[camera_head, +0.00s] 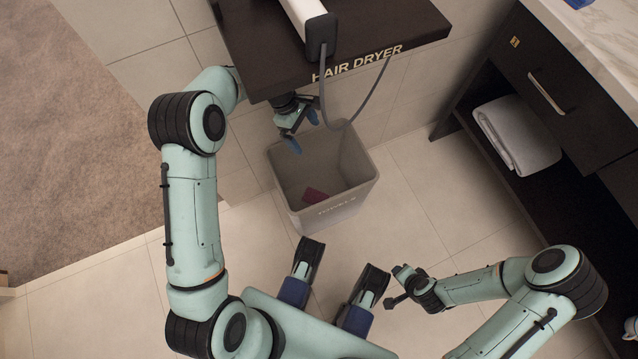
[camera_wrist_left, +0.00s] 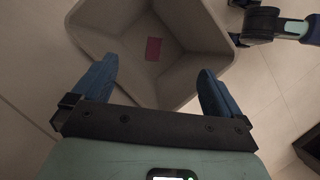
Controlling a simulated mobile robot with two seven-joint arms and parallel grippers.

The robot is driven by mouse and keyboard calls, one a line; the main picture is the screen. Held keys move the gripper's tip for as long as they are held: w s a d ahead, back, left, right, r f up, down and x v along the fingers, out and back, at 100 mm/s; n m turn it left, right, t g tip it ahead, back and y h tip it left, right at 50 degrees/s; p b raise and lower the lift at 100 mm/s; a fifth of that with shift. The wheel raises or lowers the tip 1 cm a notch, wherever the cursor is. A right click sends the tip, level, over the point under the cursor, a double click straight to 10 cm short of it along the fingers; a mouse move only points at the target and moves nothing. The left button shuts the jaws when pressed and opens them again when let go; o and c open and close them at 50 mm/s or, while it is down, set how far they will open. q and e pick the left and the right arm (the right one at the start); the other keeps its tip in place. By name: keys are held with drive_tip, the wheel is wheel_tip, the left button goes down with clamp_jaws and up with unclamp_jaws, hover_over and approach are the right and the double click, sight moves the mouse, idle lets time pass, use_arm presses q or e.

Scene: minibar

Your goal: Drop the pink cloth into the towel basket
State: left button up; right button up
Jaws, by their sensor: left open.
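The pink cloth (camera_head: 315,195) lies inside the grey towel basket (camera_head: 345,206), on its floor near the labelled wall. It also shows as a small dark pink patch in the left wrist view (camera_wrist_left: 153,49), within the basket (camera_wrist_left: 186,93). My left gripper (camera_head: 303,131) is open and empty above the basket's back-left side, below the dark shelf. Its two blue fingers stand wide apart in the wrist view, with nothing between them. My right gripper (camera_head: 404,286) is at the lower right, away from the basket; its opening is too small to tell.
A dark shelf (camera_head: 270,60) marked HAIR DRYER overhangs my left gripper, and the dryer's grey cord (camera_head: 365,107) hangs near it. A dark cabinet (camera_head: 560,60) with a white towel (camera_head: 515,135) stands at right. Tiled floor right of the basket is clear.

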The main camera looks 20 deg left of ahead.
use_arm(q)
drive_tip(key=p+v, duration=0.1)
drive_tip(key=v, duration=0.4)
drive_tip(key=shift+s, duration=0.1)
idle(0.4)
